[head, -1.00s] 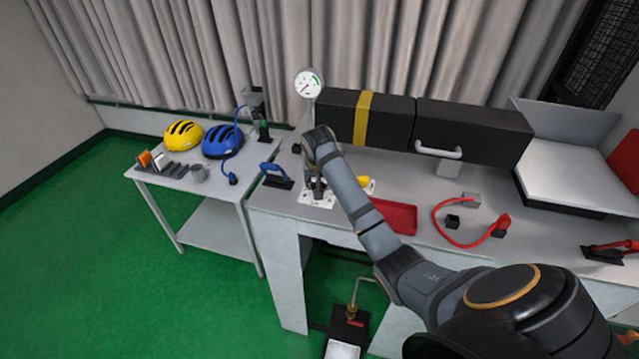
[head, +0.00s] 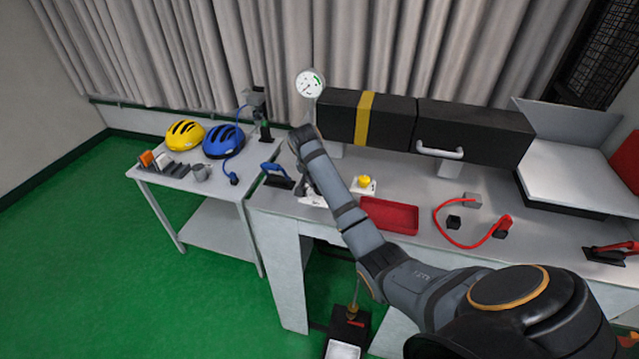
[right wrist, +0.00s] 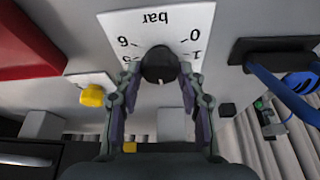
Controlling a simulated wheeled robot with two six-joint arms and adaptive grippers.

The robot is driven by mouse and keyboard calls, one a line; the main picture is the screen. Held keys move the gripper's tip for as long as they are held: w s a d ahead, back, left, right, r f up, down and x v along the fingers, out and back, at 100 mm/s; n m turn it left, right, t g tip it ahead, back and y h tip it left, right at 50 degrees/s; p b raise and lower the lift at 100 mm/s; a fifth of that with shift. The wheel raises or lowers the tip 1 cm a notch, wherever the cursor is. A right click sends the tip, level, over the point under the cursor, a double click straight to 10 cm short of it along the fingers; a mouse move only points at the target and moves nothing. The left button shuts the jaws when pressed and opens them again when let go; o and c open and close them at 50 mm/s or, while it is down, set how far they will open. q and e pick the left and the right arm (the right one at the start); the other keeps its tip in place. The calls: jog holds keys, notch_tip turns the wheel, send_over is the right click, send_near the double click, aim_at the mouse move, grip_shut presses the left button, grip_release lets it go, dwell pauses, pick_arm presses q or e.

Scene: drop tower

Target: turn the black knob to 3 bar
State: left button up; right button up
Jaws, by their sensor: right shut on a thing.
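The black knob (right wrist: 160,65) sits on a white dial plate (right wrist: 160,20) marked bar, with 0, 1 and 6 readable upside down in the right wrist view. My right gripper (right wrist: 158,78) is shut on the knob, one finger on each side. A small pale mark shows on the knob's lower edge in that view; the numbers behind the fingers are hidden. In the head view my right arm hides the knob and most of the dial plate (head: 312,200). A round white gauge (head: 309,84) with a green arc stands behind. My left gripper is not in view.
A yellow button (head: 364,181) on a white base and a red tray (head: 389,216) lie right of the dial plate. A blue-handled tool (head: 277,174) stands close on its left. A black case (head: 340,118) with a yellow band is behind.

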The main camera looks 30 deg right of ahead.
jog(key=o, duration=1.2)
jog(key=shift+a+r, duration=0.15)
jog(key=shift+r, duration=0.25)
jog(key=v, duration=0.6)
jog(key=shift+s+a+r, duration=0.2)
jog(key=shift+r, duration=0.1)
